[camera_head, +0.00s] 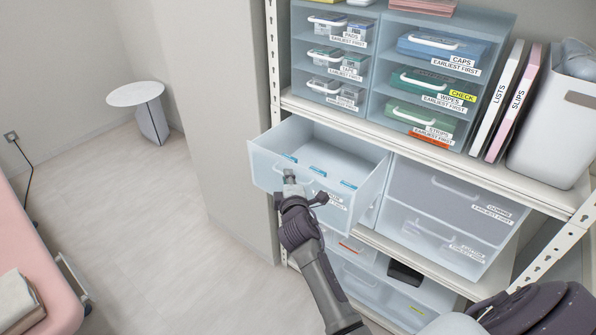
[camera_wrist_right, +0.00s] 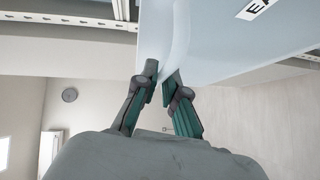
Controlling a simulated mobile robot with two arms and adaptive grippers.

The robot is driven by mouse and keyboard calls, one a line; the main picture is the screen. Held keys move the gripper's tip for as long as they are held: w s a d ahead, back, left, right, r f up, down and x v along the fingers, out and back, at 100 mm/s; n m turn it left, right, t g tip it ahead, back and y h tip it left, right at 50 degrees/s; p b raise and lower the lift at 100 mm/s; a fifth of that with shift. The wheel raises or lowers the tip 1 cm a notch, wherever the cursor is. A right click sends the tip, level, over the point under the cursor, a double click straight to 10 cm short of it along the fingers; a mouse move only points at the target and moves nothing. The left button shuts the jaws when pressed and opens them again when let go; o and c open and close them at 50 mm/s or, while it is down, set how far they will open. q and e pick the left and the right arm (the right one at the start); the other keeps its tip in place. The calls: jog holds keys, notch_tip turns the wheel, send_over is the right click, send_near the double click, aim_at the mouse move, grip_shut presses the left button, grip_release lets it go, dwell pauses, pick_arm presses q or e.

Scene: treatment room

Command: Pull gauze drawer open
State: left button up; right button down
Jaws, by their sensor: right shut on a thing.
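A translucent pale-blue drawer (camera_head: 357,188), apparently the gauze drawer, sticks well out of the shelf unit in the head view. Several small blue-edged items lie inside it. Its label is partly covered by my arm and too small to read surely. My right gripper (camera_head: 290,178) is at the drawer's front and shut on its handle. In the right wrist view, the gripper's fingertips (camera_wrist_right: 163,80) are on either side of the pale handle (camera_wrist_right: 180,40), against the drawer front (camera_wrist_right: 225,40). My left gripper is not in view.
Closed labelled drawers (camera_head: 455,205) stand to the right, and smaller drawer units (camera_head: 330,50) fill the shelf above. Binders (camera_head: 497,100) and a white bin (camera_head: 555,125) stand at the upper right. A pink bed (camera_head: 40,285) is at the lower left. The floor (camera_head: 150,210) between is clear.

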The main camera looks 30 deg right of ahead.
jog(key=shift+s+a, duration=0.2)
jog(key=shift+a, duration=0.3)
jog(key=shift+s+a, duration=0.2)
jog(key=shift+a, duration=0.25)
jog(key=c, duration=1.2)
grip_release()
jog(key=shift+c, duration=0.2)
jog(key=v, duration=0.7)
jog(key=shift+s, duration=0.3)
jog(key=shift+a, duration=0.1)
